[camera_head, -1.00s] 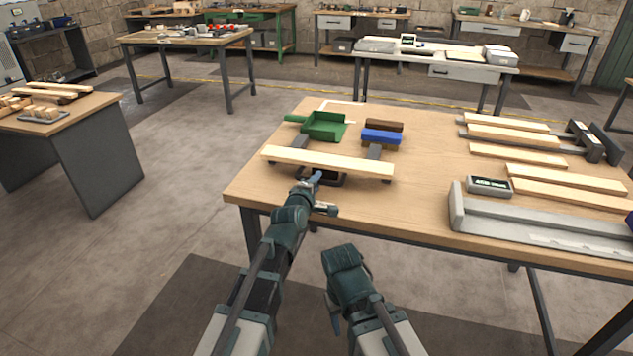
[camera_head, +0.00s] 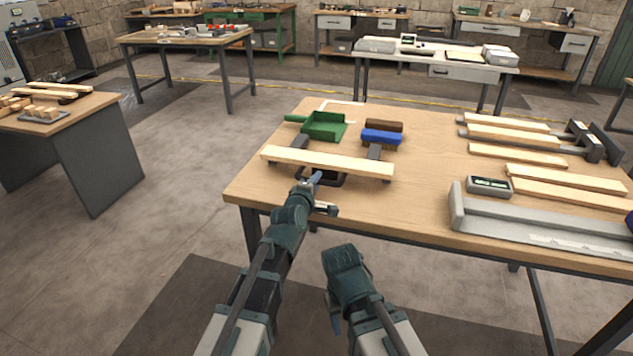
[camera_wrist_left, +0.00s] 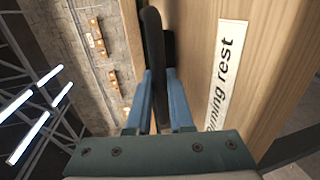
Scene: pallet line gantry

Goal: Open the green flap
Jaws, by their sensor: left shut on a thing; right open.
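My left gripper (camera_head: 316,179) is at the front edge of the wooden workbench (camera_head: 420,205), just in front of a pale wooden board. In the left wrist view its blue fingers (camera_wrist_left: 160,100) are shut on a dark, rounded bar (camera_wrist_left: 153,55). The bar looks like part of the black frame (camera_head: 335,180) under the board in the head view; how it is fixed is hidden. My right gripper (camera_head: 335,312) hangs low in front of the bench, open and apart from everything. I can make out no green flap; the green thing on this bench looks like a dustpan (camera_head: 325,126).
The pale board (camera_head: 330,163) lies across two dark supports. A blue brush (camera_head: 382,136) is behind it. A grey channel (camera_head: 530,223), a small device (camera_head: 489,186) and several boards fill the right side.

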